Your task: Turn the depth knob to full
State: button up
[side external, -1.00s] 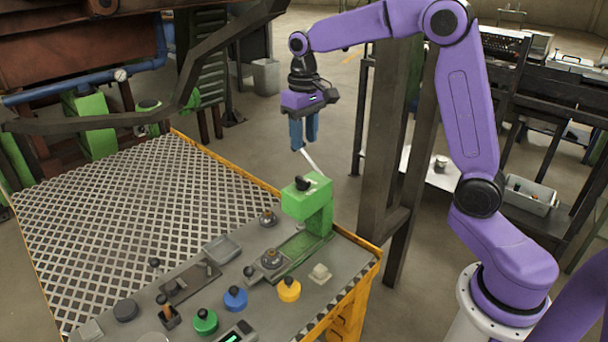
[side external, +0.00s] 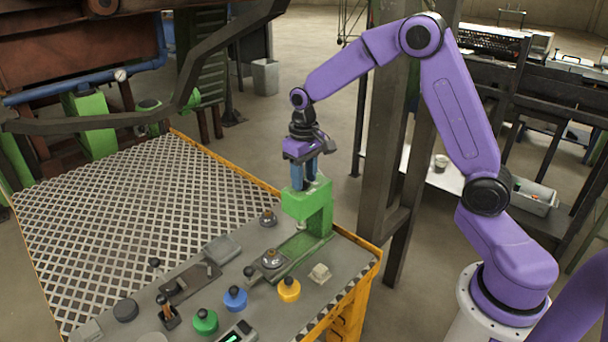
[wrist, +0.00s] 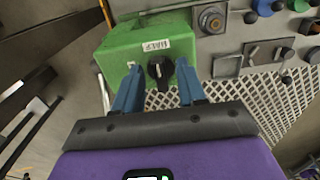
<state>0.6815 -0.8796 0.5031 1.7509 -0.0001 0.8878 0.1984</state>
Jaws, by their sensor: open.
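The depth knob (wrist: 160,72) is black and sits on top of the green press housing (wrist: 118,50), which also stands at the right of the console in the side view (side external: 314,208). In the wrist view a white label reading HALF (wrist: 155,45) is just beyond the knob. A smaller label (wrist: 130,65) lies to its left, partly covered and unreadable. My gripper (side external: 304,182) points down over the housing top, its blue fingers open, one on each side of the knob. I cannot tell whether they touch it.
Green (side external: 205,321), blue (side external: 235,299) and yellow (side external: 289,290) knobs stand on the console (side external: 250,262) in front of the press. A small lever (side external: 155,263) is farther left. A dark steel post (side external: 385,160) rises close behind the press.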

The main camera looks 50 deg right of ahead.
grip_shut()
jog(key=n, duration=0.4)
jog(key=shift+n, duration=0.4)
jog(key=n, duration=0.4)
jog(key=shift+w+d+r+n, duration=0.1)
jog(key=shift+w+d+n, duration=0.05)
jog(key=shift+n, duration=0.15)
jog(key=n, duration=0.4)
jog(key=shift+w+n, duration=0.15)
jog(key=shift+n, duration=2.05)
